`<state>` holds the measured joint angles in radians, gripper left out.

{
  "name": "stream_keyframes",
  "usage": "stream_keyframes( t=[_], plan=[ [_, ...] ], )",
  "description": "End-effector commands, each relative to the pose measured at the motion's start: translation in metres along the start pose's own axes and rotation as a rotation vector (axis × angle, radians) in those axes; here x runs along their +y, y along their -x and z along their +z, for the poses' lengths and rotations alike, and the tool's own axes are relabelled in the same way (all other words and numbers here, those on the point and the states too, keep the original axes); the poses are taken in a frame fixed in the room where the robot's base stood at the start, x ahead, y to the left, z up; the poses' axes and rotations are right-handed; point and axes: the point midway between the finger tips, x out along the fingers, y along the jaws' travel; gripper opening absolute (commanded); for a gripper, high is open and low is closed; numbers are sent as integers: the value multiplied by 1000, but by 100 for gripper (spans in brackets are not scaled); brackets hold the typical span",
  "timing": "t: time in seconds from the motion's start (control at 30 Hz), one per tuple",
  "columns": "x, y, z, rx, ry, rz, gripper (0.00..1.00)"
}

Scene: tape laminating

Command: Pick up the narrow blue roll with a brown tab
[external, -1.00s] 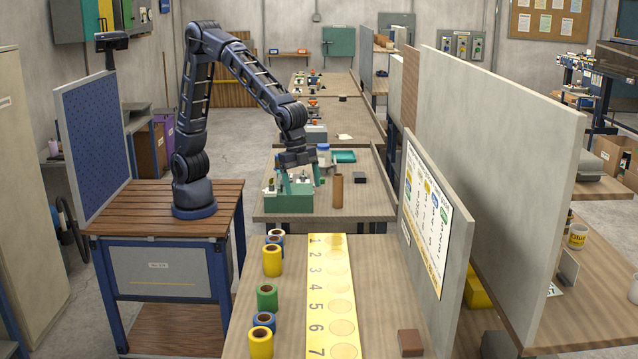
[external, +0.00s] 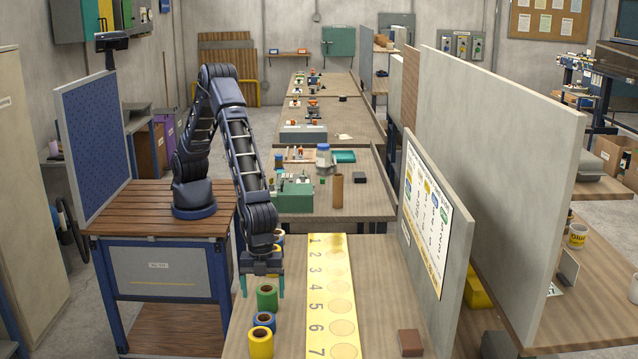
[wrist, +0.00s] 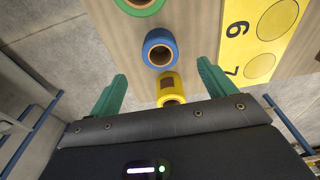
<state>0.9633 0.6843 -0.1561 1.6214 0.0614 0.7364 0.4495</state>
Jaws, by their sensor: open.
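A blue roll (external: 264,321) stands on the bench between a green roll (external: 267,298) and a yellow roll (external: 260,344). In the wrist view the same blue roll (wrist: 160,48) lies ahead of the fingers; I cannot see a brown tab on it. Another blue roll (external: 279,239) stands at the far end of the row, partly hidden by my arm. My gripper (external: 262,290) is open and empty, pointing down around or above the green roll. In the wrist view, the yellow roll (wrist: 171,88) between the fingers carries a brown patch.
A yellow strip (external: 329,270) with numbered circles runs along the bench right of the rolls. A brown block (external: 410,343) sits at the bench's right side. An upright panel with a printed sheet (external: 431,210) borders the right. The bench between strip and panel is mostly clear.

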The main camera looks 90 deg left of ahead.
Motion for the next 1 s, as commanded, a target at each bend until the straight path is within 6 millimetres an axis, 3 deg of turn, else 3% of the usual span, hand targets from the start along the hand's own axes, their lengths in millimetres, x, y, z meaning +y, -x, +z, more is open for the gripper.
stream_keyframes(
  t=[0.3, 0.57, 0.9, 1.0],
  plan=[
    [0, -41, 0, -1, 0, 0, 83],
    [0, -58, -1, -1, 1, 0, 83],
    [1, -100, -5, -1, 0, 0, 83],
    [1, -104, -5, 0, 1, -1, 83]
  ],
)
